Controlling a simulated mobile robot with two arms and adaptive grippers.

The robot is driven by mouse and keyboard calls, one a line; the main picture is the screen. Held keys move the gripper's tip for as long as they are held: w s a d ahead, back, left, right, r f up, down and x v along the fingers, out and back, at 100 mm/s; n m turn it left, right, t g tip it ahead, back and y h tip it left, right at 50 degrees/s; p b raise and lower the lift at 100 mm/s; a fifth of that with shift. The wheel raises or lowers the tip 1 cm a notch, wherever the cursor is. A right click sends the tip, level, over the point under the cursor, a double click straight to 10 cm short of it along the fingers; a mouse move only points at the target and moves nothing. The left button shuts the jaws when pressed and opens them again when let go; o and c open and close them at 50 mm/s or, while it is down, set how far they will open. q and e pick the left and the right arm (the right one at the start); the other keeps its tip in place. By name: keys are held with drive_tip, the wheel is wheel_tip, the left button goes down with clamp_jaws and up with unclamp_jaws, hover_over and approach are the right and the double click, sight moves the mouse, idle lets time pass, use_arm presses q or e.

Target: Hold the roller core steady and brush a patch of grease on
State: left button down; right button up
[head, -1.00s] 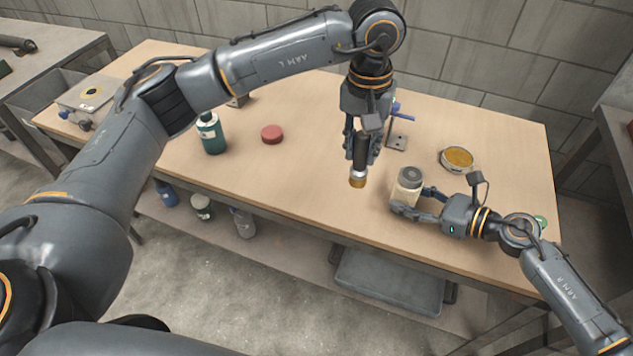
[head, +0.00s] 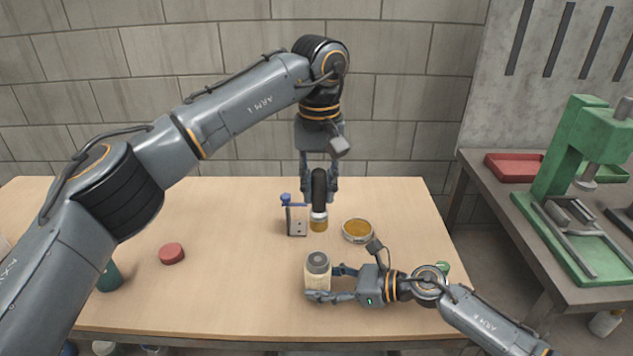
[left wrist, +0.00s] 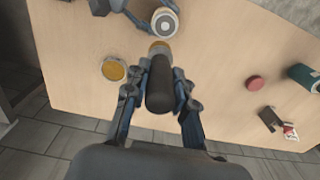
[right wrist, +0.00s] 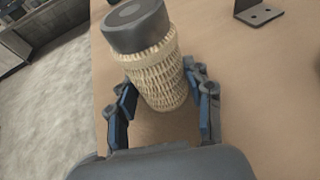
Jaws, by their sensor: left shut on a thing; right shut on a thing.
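The roller core (head: 317,275), a cream woven-mesh cylinder with a dark grey top, is upright near the table's front. My right gripper (head: 322,284) is shut around its side; the right wrist view shows the mesh (right wrist: 162,75) between the fingers. I cannot tell whether its base touches the table. My left gripper (head: 319,188) points down and is shut on the black handle of a brush (head: 319,192). Its amber bristles (head: 318,225) point down, above and behind the core in the head view. They look apart from it. The open grease tin (head: 357,230) sits behind right of the core.
A metal bracket with a blue handle (head: 296,217) stands just left of the brush. A red disc (head: 171,253) and a dark green bottle (head: 109,276) are on the left. A green press (head: 575,180) and red tray (head: 512,167) are on the side bench.

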sight(319, 212)
use_arm(q)
wheel_tip(319, 212, down, 6)
drive_tip(key=shift+r, duration=0.1)
drive_tip(key=shift+s+f, duration=0.25)
drive_tip(key=s, duration=0.4)
drive_tip(key=shift+s+a, duration=0.15)
drive_tip(key=shift+a, duration=0.05)
drive_tip(key=shift+w+d, duration=0.15)
drive_tip(key=shift+w, duration=2.15)
drive_tip(key=shift+w+r, duration=0.15)
drive_tip(key=shift+r, duration=3.9)
